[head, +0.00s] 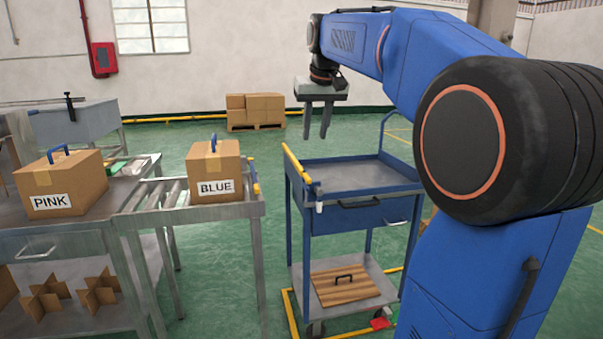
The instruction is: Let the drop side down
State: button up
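A blue cart (352,177) stands right of the roller table. A yellow-topped bar (297,165) runs along its left edge, standing above the tray level; it looks like the drop side, raised. A small white fitting (319,207) sits near its front end. My gripper (316,135) points down above and behind the cart's left part, well clear of the bar. Its two fingers are apart with nothing between them.
A box labelled BLUE (214,180) stands on the roller table (190,213), with another yellow-edged part (254,177) at its right end. A box labelled PINK (62,185) stands farther left. A wooden lid (343,287) lies on the cart's lower shelf.

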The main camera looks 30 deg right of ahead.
aim_at(307, 177)
jog(key=x, duration=1.1)
jog(key=w+x, duration=0.1)
jog(key=x, duration=0.5)
jog(key=shift+w+d+r, duration=0.15)
jog(key=shift+d, duration=0.1)
grip_shut()
